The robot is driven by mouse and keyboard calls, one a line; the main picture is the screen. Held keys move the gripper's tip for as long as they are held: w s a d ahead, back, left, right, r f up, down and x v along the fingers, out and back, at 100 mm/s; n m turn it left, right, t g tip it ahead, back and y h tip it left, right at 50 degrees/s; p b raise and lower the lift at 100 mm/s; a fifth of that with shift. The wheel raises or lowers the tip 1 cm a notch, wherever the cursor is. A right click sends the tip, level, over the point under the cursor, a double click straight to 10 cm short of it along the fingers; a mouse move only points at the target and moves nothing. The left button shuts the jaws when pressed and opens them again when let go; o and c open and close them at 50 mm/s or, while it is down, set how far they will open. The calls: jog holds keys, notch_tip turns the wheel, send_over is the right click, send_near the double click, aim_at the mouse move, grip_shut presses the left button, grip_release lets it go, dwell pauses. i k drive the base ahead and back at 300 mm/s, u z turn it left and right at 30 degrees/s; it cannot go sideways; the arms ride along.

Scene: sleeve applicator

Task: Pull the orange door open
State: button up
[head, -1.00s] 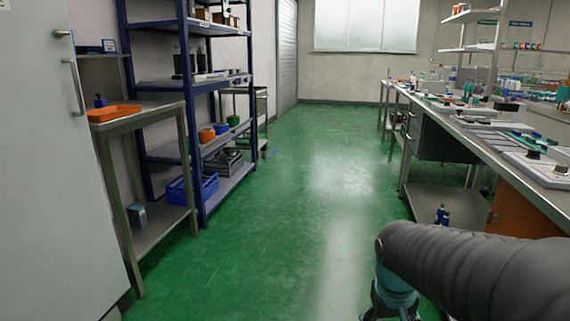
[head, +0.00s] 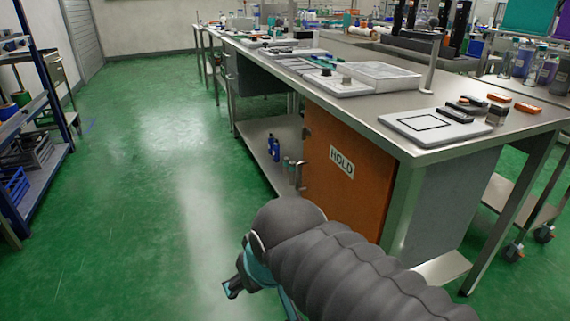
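The orange door (head: 345,185) is in the right half of the head view, set under the steel workbench. It carries a white label reading HOLD (head: 341,161). A metal handle (head: 299,174) stands at its left edge. The door looks closed, or nearly so; I cannot tell exactly. My arm, in a dark ribbed sleeve, crosses the bottom of the view and hides the door's lower part. My gripper (head: 232,288) shows only in part, low in the picture, left of and nearer than the door, apart from the handle. Its fingers are too unclear to tell open from shut.
The workbench (head: 447,150) holds trays and instruments. Left of the door, an open lower shelf (head: 262,150) holds blue bottles (head: 273,148). Blue shelving (head: 45,90) stands at the far left. The green floor between is clear.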

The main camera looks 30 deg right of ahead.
aim_at(352, 179)
jog(key=z, duration=0.6)
jog(key=k, duration=1.3)
jog(key=z, duration=0.2)
jog(key=i, duration=1.2)
jog(key=u, duration=0.45)
jog(key=i, duration=0.55)
jog(key=u, duration=0.45)
